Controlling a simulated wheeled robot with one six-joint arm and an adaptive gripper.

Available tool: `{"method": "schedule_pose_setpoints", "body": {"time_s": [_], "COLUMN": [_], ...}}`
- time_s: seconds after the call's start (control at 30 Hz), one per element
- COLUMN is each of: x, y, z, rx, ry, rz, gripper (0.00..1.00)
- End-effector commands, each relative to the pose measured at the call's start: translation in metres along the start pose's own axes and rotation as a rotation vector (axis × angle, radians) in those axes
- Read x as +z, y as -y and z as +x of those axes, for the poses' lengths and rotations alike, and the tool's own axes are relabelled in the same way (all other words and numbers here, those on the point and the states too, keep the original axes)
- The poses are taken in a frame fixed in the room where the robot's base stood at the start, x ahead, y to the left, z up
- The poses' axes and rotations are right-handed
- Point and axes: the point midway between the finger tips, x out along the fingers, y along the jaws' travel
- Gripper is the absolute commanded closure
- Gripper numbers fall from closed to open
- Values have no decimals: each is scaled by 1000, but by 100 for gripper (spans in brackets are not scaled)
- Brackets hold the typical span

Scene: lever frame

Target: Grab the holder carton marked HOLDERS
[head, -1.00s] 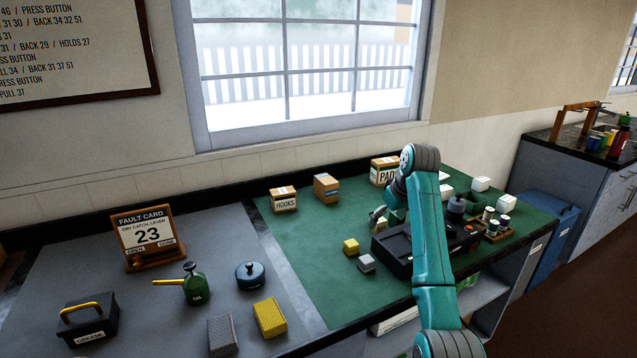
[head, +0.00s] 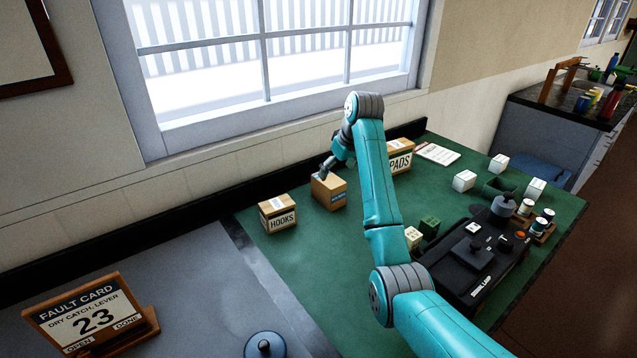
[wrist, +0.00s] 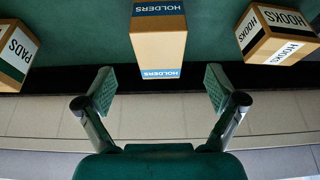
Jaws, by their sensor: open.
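The HOLDERS carton (head: 329,192), a tan cardboard box with a blue label, stands on the green mat near the window wall. It also shows at the top centre of the wrist view (wrist: 159,45), with HOLDERS on two labels. My gripper (head: 323,173) is at the carton's upper part in the head view; the arm comes in from the right. In the wrist view my gripper (wrist: 160,80) is open, its two fingers spread wider than the carton. The carton lies in line with the gap between them. Nothing is held. Whether a finger touches the carton, I cannot tell.
The HOOKS carton (head: 278,214) stands to the left and the PADS carton (head: 399,156) to the right. A black fixture (head: 470,262), small blocks and spools are farther right. A fault card (head: 93,315) stands on the grey bench at left. Mat in front of the HOOKS carton is clear.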

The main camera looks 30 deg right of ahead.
Motion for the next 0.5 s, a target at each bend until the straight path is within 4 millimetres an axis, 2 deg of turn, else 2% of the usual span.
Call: {"method": "schedule_pose_setpoints", "body": {"time_s": [0.3,0.5], "x": [0,0], "y": [0,0], "z": [42,56], "rx": [-1,0], "ry": [3,1], "rz": [0,0], "gripper": [6,6]}}
